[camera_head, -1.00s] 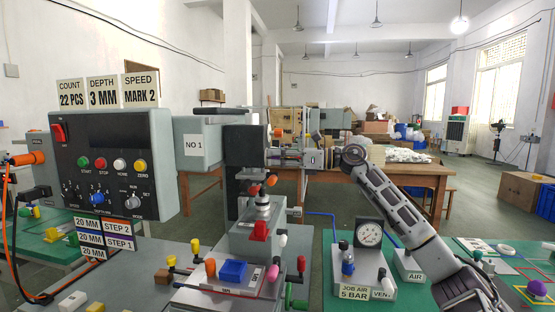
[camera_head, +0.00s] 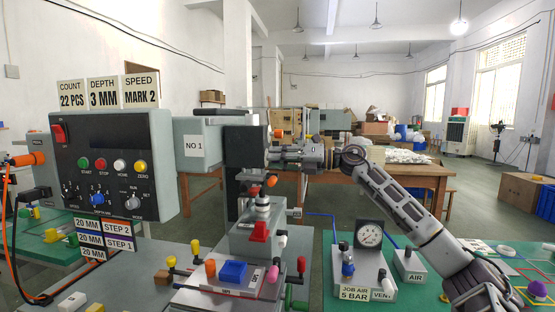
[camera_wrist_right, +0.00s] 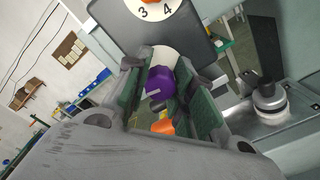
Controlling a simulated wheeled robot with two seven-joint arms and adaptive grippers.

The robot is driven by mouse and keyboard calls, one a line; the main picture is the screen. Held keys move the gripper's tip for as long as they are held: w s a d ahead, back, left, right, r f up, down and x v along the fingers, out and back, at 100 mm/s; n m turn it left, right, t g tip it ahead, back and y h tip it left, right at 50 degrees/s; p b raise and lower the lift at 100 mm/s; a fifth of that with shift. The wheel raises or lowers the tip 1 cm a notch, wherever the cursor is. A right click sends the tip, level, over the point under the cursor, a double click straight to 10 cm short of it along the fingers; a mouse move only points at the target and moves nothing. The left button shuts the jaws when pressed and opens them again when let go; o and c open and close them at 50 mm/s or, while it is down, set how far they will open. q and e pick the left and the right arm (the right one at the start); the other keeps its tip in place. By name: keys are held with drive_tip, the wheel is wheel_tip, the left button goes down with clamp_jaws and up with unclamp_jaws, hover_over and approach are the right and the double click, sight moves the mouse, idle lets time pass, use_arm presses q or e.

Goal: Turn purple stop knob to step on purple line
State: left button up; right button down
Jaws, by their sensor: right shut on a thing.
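The purple stop knob (camera_wrist_right: 159,82) shows in the right wrist view between the two green-padded fingers, with a light mark on its face. My right gripper (camera_wrist_right: 161,88) is shut on it. In the head view my right gripper (camera_head: 274,155) reaches in from the right against the dark upright head of the pad printer (camera_head: 246,160), and the knob is hidden there. A white part shows just behind the knob, and an orange piece (camera_wrist_right: 163,126) lies below it. I cannot make out a purple line on the scale. My left gripper is not in view.
The control box (camera_head: 112,165) with coloured buttons stands at left, with step cards (camera_head: 104,240) below it. A white dial (camera_wrist_right: 164,14) with numbers 3 and 4 is close above the gripper.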

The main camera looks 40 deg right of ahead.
drive_tip(key=m, duration=0.4)
drive_tip(key=shift+d+r, duration=0.15)
drive_tip(key=shift+r, duration=0.1)
drive_tip(key=shift+m, duration=0.9)
drive_tip(key=m+p, duration=0.1)
drive_tip(key=m, duration=0.1)
drive_tip(key=shift+m, duration=0.3)
drive_tip(key=shift+m+p, duration=0.5)
drive_tip(key=shift+m, duration=0.3)
drive_tip(key=shift+m+p, duration=1.1)
drive_tip(key=shift+m, duration=0.2)
drive_tip(key=shift+m+p, duration=0.9)
drive_tip(key=shift+p, duration=0.05)
drive_tip(key=shift+f+m+p, duration=0.15)
drive_tip(key=shift+m+p, duration=0.25)
drive_tip(key=shift+p, duration=0.2)
drive_tip(key=c, duration=1.2)
unclamp_jaws()
drive_tip(key=shift+f, duration=0.15)
drive_tip(key=shift+o, duration=0.2)
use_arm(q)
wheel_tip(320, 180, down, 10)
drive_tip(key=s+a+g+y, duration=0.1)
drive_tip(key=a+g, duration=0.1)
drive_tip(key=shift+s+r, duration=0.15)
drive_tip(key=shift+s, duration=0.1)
